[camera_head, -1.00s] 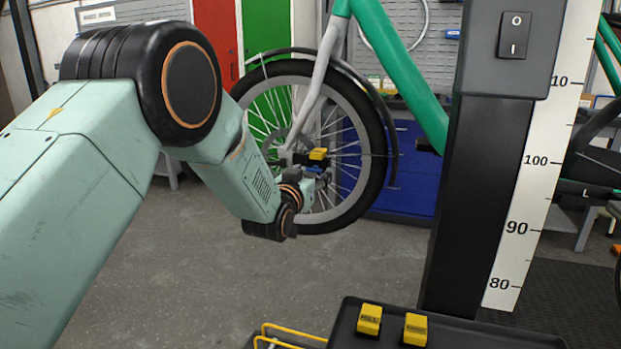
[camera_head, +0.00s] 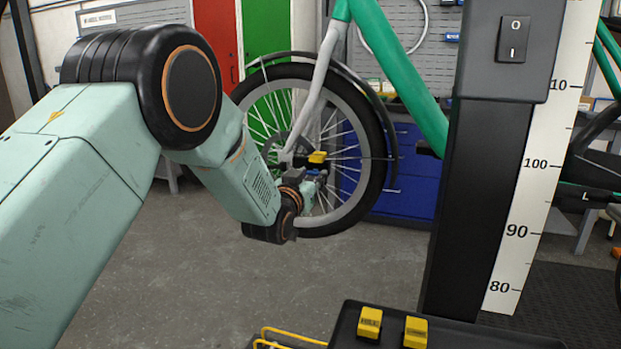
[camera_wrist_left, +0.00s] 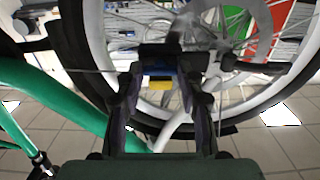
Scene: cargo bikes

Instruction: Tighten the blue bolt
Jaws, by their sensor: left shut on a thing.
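My left gripper (camera_head: 312,177) is at the hub of the bicycle's front wheel (camera_head: 375,170), its arm coming in from the left. It is shut on a dark tool with a yellow block (camera_head: 317,157) on it. In the left wrist view, the fingers (camera_wrist_left: 160,75) stand either side of this tool, whose yellow block (camera_wrist_left: 160,83) and a blue part (camera_wrist_left: 160,70) show between them. I cannot tell whether that blue part is the bolt; the bolt is not clearly visible. The tool appears at the hub, but contact is unclear. My right gripper is not in view.
A green frame tube (camera_head: 400,75) and a pale fork (camera_head: 318,85) rise above the hub. A black post (camera_head: 465,200) with a white scale stands right of the wheel. A black tray (camera_head: 345,322) with two yellow blocks is at the bottom. The floor at centre left is clear.

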